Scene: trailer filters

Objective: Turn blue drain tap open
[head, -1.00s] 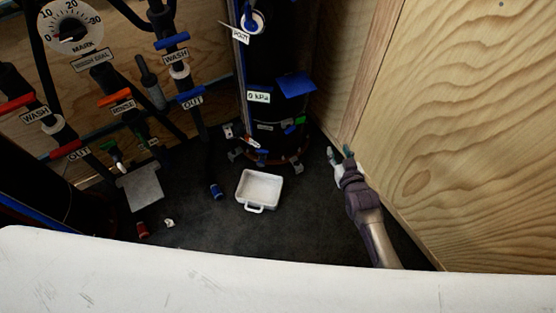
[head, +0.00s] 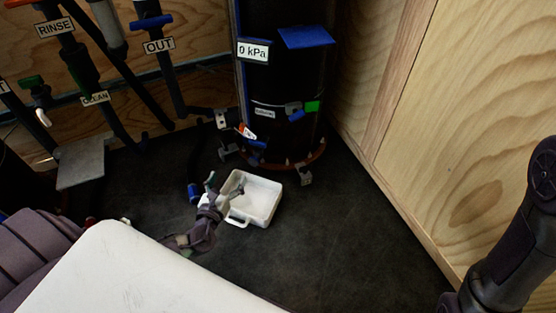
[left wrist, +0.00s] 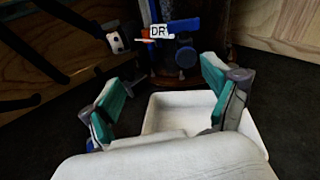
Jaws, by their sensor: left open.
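The blue drain tap (head: 257,144) sits low on the front of the black cylinder (head: 285,85), beside a small white and orange tag. In the left wrist view a blue tap handle (left wrist: 184,26) shows beside a label reading "DR", ahead of the fingers. My left gripper (head: 225,187) is open and empty, over the left side of the white tray and below and in front of the tap. Its teal-padded fingers (left wrist: 168,95) stand wide apart in the wrist view, not touching the tap. My right gripper is out of view.
The white tray (head: 262,203) lies on the dark floor below the tap. A blue fitting (head: 193,192) is left of it. A plywood wall (head: 470,110) bounds the right. Pipes with taps and a grey plate (head: 82,163) stand left. Dark floor is clear right of the tray.

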